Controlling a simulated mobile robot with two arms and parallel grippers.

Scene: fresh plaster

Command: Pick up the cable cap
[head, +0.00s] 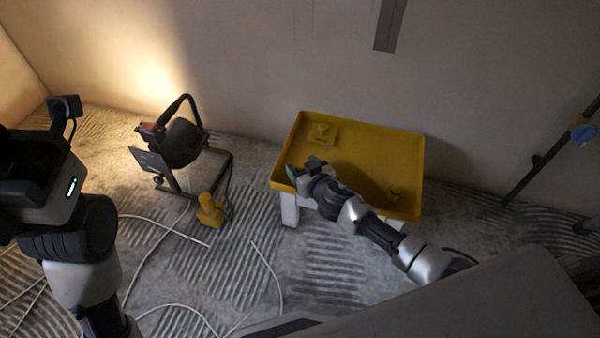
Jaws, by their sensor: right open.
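No part is clearly recognisable as the cable cap. A small yellow cylindrical piece (394,193) stands in the right part of the yellow tray (414,165) and may be it. A flat yellow square piece with a raised middle (322,132) lies at the tray's back left. My right gripper (303,171) is open at the tray's left front edge, with greenish fingertips. It is apart from both pieces, and I see nothing held in it. My left arm stands at the left, but its gripper is not visible.
A work lamp (182,143) on a black frame stands left of the tray. A yellow object (211,210) sits beside it on the ridged floor. White cables (160,228) lie loose in front. A dark stand leg with a blue knob (583,134) is at right.

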